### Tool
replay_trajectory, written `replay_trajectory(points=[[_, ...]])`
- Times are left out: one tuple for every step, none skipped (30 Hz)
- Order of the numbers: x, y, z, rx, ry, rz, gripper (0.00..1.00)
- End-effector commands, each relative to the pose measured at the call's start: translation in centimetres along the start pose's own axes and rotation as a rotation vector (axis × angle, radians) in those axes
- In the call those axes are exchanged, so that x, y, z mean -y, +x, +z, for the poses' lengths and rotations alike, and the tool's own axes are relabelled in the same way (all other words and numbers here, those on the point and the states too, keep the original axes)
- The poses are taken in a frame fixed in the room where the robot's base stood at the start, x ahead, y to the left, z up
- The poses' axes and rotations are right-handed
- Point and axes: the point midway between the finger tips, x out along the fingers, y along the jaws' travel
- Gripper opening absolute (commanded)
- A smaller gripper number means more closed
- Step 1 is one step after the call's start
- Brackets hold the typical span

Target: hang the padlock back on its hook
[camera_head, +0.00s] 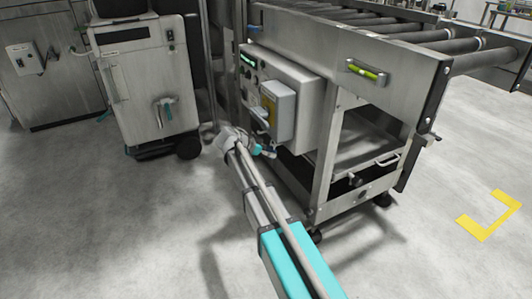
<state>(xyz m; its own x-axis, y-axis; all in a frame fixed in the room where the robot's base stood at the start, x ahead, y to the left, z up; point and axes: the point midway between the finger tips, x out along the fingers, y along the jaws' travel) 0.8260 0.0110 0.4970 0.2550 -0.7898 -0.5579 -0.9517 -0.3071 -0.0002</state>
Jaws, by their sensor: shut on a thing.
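My gripper (268,152) is small in the view, at the end of my arm, just below and in front of the control box (304,84) on the conveyor frame. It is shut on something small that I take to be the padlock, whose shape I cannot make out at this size. A grey switch box (279,108) with a yellow plate (268,104) and a lever handle (258,117) sits on the control box's front, above my gripper. I cannot make out the padlock's hook.
The steel roller conveyor (345,45) stands behind and right of my gripper, with a yellow-green level-like strip (367,70) on its side. A wheeled steel cabinet (149,85) stands at left. The grey floor (95,220) is open, with a yellow corner mark (488,222) at right.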

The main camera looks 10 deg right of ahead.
Motion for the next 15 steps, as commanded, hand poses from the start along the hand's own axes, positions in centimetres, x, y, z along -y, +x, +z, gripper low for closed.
replay_trajectory(points=[[0.0, 0.2, -0.1, 0.0, 0.0, 0.0, 0.1], [0.0, 0.3, -0.2, 0.0, 0.0, 0.0, 0.1], [0.0, 0.5, -0.3, 0.0, 0.0, 0.0, 0.1], [0.0, 0.6, -0.3, 0.0, 0.0, 0.0, 0.1], [0.0, 0.7, -0.4, 0.0, 0.0, 0.0, 0.1], [0.0, 0.8, -0.5, 0.0, 0.0, 0.0, 0.1], [0.0, 0.9, -0.5, 0.0, -0.001, 0.0, 0.1], [0.0, 1.1, -0.5, 0.0, -0.001, 0.0, 0.1], [0.0, 1.3, -0.3, 0.0, -0.001, 0.0, 0.1], [0.0, 1.4, -0.3, 0.0, -0.001, -0.001, 0.1], [0.0, 1.5, -0.3, 0.0, -0.001, -0.001, 0.1], [0.0, 1.7, -0.2, 0.0, -0.001, -0.001, 0.1], [0.0, 1.8, -0.2, 0.0, -0.001, -0.001, 0.1], [0.0, 1.9, -0.2, 0.0, -0.001, -0.001, 0.1], [0.0, 2.0, -0.2, 0.0, -0.001, -0.001, 0.1]])
